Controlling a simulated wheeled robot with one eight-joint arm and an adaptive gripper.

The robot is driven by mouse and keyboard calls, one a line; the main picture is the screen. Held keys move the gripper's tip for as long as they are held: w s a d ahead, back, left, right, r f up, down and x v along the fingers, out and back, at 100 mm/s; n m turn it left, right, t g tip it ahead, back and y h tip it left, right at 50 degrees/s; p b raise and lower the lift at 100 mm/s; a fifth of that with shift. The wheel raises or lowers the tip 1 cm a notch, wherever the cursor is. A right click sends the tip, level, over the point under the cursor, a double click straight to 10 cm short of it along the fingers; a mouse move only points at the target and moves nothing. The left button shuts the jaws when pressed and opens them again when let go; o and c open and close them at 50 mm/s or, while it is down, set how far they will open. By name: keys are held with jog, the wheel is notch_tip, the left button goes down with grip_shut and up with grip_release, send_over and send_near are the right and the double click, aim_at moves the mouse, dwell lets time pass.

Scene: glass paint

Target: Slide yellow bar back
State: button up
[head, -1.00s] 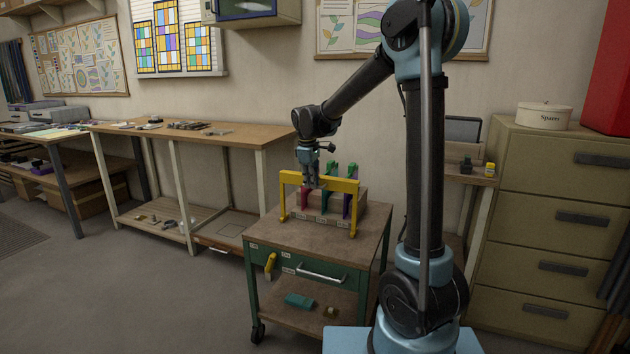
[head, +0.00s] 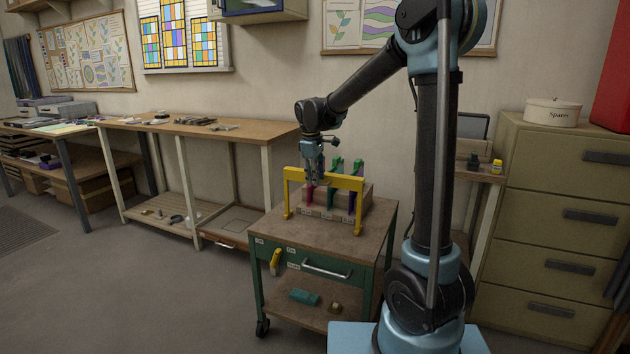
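The yellow bar (head: 345,182) is a frame with two legs. It stands across the front of a wooden block (head: 365,202) on top of the green cart (head: 290,225). Upright red, green and purple pieces stand in the block behind the bar. My gripper (head: 315,182) points down at the bar's left half, close to the red piece (head: 309,197). The fingertips overlap the bar and the red piece in the picture. I cannot tell whether they touch either, or whether they are open or shut.
A long workbench (head: 220,130) stands left of the cart. A drawer cabinet (head: 565,190) with a round box (head: 552,111) on top stands at the right. A small shelf (head: 478,174) with jars is behind my arm. The cart top's front is clear.

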notch_tip(320, 180, up, 11)
jog(key=s, duration=0.2)
jog(key=shift+a+f, duration=0.15)
jog(key=shift+a, duration=0.2)
jog(key=s+d+f+m, duration=0.2)
jog(key=s+d+m, duration=0.1)
jog(key=s+d, duration=0.5)
jog(key=s+d+f+m, duration=0.3)
jog(key=s+d, duration=0.4)
jog(key=d, duration=0.3)
jog(key=s+d+f+m, duration=0.4)
jog(key=s+f, duration=0.3)
jog(key=s, duration=0.2)
jog(key=s+d+f+m, duration=0.3)
jog(key=s+d+f, duration=0.2)
jog(key=s+f, duration=0.3)
jog(key=shift+s+f+m+y, duration=0.15)
jog(key=shift+s+m+y, duration=0.25)
jog(key=shift+s, duration=0.05)
